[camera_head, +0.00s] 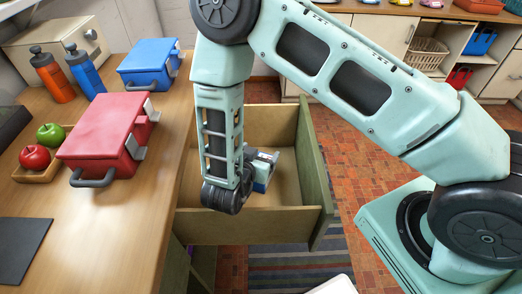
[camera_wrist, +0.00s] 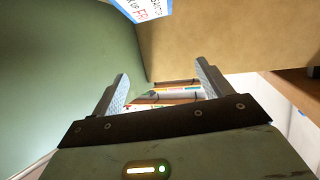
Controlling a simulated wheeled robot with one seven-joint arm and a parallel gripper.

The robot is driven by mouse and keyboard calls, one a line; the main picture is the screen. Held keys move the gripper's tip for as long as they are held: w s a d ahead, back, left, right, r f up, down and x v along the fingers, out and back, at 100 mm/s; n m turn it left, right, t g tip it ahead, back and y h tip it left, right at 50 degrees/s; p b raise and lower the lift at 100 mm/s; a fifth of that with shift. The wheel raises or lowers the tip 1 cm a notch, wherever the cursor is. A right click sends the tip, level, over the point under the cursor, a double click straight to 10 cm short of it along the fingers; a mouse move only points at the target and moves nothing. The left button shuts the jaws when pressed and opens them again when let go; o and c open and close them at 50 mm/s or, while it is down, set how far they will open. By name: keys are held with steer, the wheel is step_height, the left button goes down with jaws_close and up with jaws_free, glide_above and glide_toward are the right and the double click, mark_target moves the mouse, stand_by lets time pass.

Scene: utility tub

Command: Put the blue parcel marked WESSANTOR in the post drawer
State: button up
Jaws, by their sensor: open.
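The blue parcel (camera_head: 260,187) lies low inside the open wooden drawer (camera_head: 246,226), partly hidden by my arm in the head view. In the wrist view a blue-edged parcel with a white label (camera_wrist: 149,8) is cut off by the top edge. Its lettering shows only in part, with some red letters, so the name cannot be read. My gripper (camera_wrist: 161,72) is open, its two fingers spread with nothing held between them. In the head view my gripper is down in the drawer beside the parcel, mostly hidden by my wrist; whether they touch cannot be told.
The drawer's green front (camera_head: 313,173) stands out over the brick floor. On the counter to the left are a red case (camera_head: 103,133), a blue case (camera_head: 149,63), two bottles and a tray (camera_head: 40,170) with apples. Shelves with a basket (camera_head: 427,52) stand at the back.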

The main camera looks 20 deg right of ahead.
steer(key=shift+v, duration=2.5)
